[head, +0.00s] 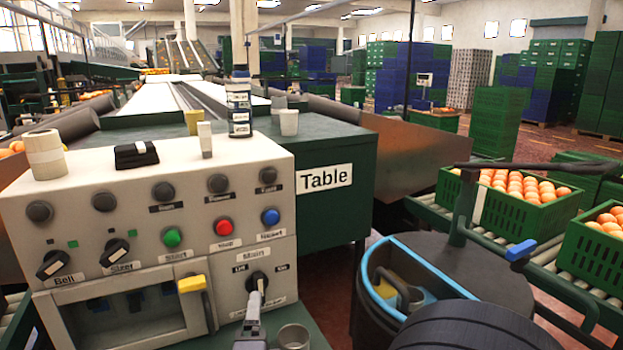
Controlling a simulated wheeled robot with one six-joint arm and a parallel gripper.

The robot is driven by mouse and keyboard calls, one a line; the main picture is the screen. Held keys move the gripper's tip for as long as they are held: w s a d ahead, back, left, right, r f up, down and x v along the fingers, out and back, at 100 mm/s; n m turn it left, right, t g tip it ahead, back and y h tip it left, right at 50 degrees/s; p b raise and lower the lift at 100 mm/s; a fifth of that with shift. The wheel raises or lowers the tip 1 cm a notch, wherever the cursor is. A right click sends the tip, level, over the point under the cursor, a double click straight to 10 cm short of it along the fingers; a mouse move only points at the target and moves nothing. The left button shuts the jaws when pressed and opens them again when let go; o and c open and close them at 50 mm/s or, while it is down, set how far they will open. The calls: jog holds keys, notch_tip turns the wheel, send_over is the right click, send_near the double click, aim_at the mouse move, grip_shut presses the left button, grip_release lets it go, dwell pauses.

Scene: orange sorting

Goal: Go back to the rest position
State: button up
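A grey part that looks like my gripper (254,312) is at the bottom of the head view. It is just below the Main switch (258,283) on the cream control panel (110,230). Its tip is at or very near the switch's light-coloured lever; I cannot tell whether they touch. Its fingers are too small and overlapped to show whether they are open or shut. Nothing held can be made out. The rest of the arm leading to it is cut off by the lower picture edge.
A metal cup (293,337) stands right of the grey part. A tape roll (45,154), a black item (136,154) and a white tube (205,139) stand on the panel. A blue-rimmed dark bin (372,262) is at right, near orange-filled green crates (532,219) on rollers.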

aim_at(262, 290)
jog(key=s, duration=0.2)
jog(key=shift+s, duration=0.35)
jog(key=shift+w+d, duration=0.1)
jog(key=shift+d, duration=0.05)
jog(key=w, duration=0.3)
jog(key=w+b, duration=0.1)
jog(key=w, duration=0.6)
jog(key=shift+w+a+b, duration=0.3)
jog(key=shift+b, duration=0.05)
jog(key=shift+s+r+m+p, duration=0.1)
jog(key=shift+r+m+p, duration=0.25)
jog(key=shift+p, duration=0.4)
jog(key=shift+m+g+p, duration=0.3)
jog(key=shift+m+p, duration=0.1)
jog(key=shift+m, duration=0.05)
jog(key=m+g+p, duration=0.1)
jog(key=m+p, duration=0.1)
jog(key=m, duration=0.1)
jog(key=shift+m+g+y+p, duration=0.3)
jog(key=shift+p, duration=0.1)
jog(key=m+g+y+p, duration=0.1)
jog(key=m, duration=0.1)
jog(key=shift+f+m, duration=0.15)
jog(key=shift+m, duration=0.25)
jog(key=m+g+y, duration=0.1)
jog(key=m, duration=0.2)
jog(key=shift+g+y, duration=0.3)
jog(key=p+v, duration=0.1)
jog(key=v, duration=0.6)
jog(key=shift+p, duration=0.4)
